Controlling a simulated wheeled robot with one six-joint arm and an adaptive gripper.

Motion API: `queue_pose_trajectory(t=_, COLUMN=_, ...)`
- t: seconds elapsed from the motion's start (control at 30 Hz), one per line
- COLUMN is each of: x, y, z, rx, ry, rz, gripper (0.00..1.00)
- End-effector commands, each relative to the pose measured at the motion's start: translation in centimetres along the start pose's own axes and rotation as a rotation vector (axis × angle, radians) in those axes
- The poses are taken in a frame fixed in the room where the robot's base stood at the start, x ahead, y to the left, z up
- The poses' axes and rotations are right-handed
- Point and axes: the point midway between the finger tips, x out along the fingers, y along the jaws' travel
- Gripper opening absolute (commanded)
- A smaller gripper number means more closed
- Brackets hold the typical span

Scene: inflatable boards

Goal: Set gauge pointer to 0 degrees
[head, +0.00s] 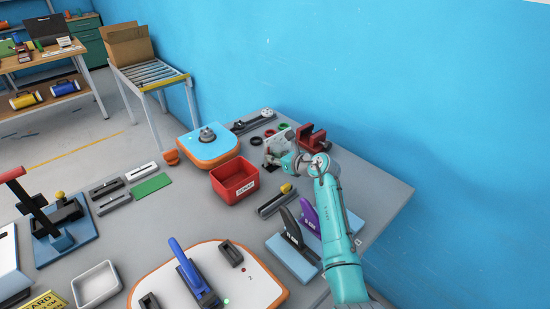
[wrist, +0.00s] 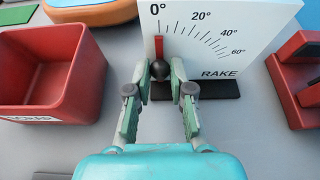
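The gauge is a white upright panel (wrist: 230,30) marked 0° to 60° and RAKE, on a black base (wrist: 215,89). Its red pointer (wrist: 159,46) stands about upright under the 0° label, with a black ball (wrist: 160,70) at its lower end. My gripper (wrist: 163,72) is open in the wrist view, its fingertips either side of the ball. The left fingertip is close to the ball; I cannot tell if they touch. A gap shows to the right fingertip. In the head view the panel (head: 279,143) is partly hidden by my gripper (head: 268,158).
A red bin (wrist: 40,95) stands left of the gauge and a red clamp-like block (wrist: 290,85) right of it. In the head view, blue boards with upright fins (head: 292,258) lie near my arm. A blue-topped orange board (head: 207,147) stands further back.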

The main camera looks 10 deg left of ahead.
Motion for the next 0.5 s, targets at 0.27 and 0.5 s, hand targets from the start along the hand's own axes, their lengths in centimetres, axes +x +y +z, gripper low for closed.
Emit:
queue_pose_trajectory(t=0.27, x=0.02, y=0.05, z=-0.08, rx=0.001, ry=0.001, rz=0.002, gripper=0.47)
queue_pose_trajectory(t=0.5, x=-0.36, y=0.01, z=-0.09, rx=0.001, ry=0.001, rz=0.001, gripper=0.47)
